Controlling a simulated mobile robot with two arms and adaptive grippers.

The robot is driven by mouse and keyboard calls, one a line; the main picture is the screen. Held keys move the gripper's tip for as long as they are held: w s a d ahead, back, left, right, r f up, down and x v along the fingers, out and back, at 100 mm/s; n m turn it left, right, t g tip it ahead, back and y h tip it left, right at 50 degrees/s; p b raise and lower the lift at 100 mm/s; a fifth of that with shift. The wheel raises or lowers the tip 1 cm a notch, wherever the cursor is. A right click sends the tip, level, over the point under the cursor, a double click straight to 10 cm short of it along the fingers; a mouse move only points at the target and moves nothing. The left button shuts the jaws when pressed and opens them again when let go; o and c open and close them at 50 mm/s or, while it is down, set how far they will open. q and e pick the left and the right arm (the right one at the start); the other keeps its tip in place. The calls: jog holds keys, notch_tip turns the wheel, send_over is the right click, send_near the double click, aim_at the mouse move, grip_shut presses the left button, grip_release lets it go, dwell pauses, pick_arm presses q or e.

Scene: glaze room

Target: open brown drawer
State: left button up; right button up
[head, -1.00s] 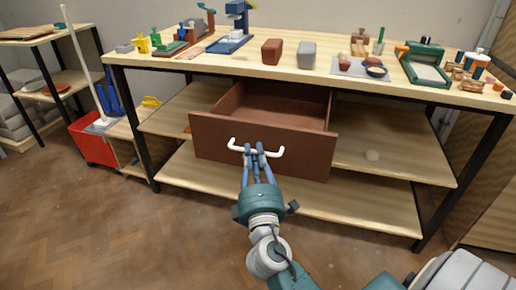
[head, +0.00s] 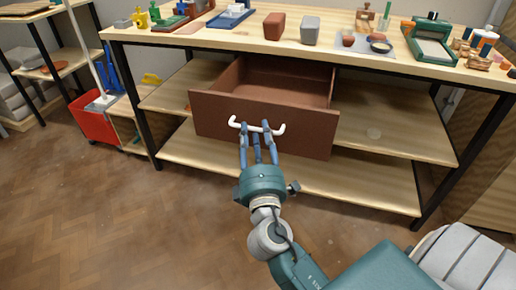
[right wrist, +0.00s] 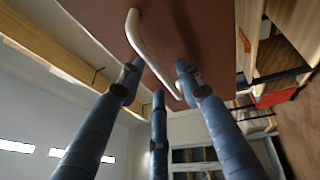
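The brown drawer (head: 262,133) stands pulled out under the workbench top, and its inside looks empty. Its white bar handle (head: 278,131) runs across the front. My right gripper (head: 257,135) is at the handle with its blue fingers spread apart. In the right wrist view, the handle (right wrist: 143,44) passes close by the open fingertips (right wrist: 158,80) against the brown drawer front (right wrist: 195,30). I cannot tell whether a finger touches it. My left gripper is not in view.
The workbench top (head: 345,47) holds a brown block (head: 274,26), a grey block (head: 310,29) and several tools. Lower shelves (head: 372,181) lie beside and below the drawer. A red bucket (head: 97,122) with a mop stands left. The floor (head: 120,220) in front is clear.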

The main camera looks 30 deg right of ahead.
jog(key=v, duration=1.1)
jog(key=shift+f, duration=0.1)
